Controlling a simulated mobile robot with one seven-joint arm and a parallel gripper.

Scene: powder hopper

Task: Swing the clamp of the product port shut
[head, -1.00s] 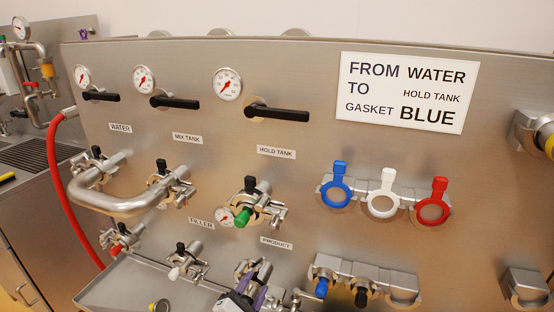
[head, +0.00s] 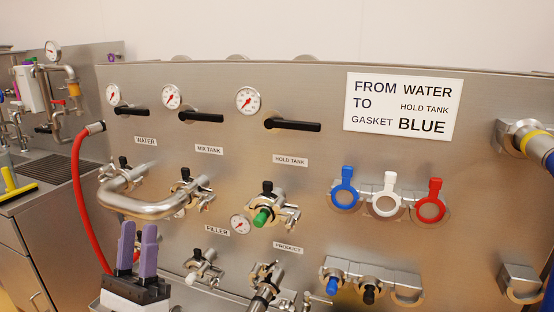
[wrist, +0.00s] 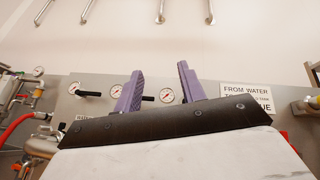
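The product port (head: 264,284) is at the bottom of the panel in the head view, under the PRODUCT label (head: 288,248). A metal fitting points out from it toward the camera. Its clamp is metal, small and partly behind the fitting; I cannot tell whether it is open or shut. My gripper (head: 138,228) is to the left of the port in the head view, with purple fingers pointing up, apart and with nothing between them. In the wrist view my gripper (wrist: 158,78) also shows open, facing the upper panel and wall. The port is not visible there.
The filler port (head: 203,266) is between my gripper and the product port. The bent steel pipe (head: 145,207) and a red hose (head: 80,200) are close to my gripper. Blue, white (head: 385,200) and red gasket rings hang at right. Blue and black capped fittings (head: 368,288) are below them.

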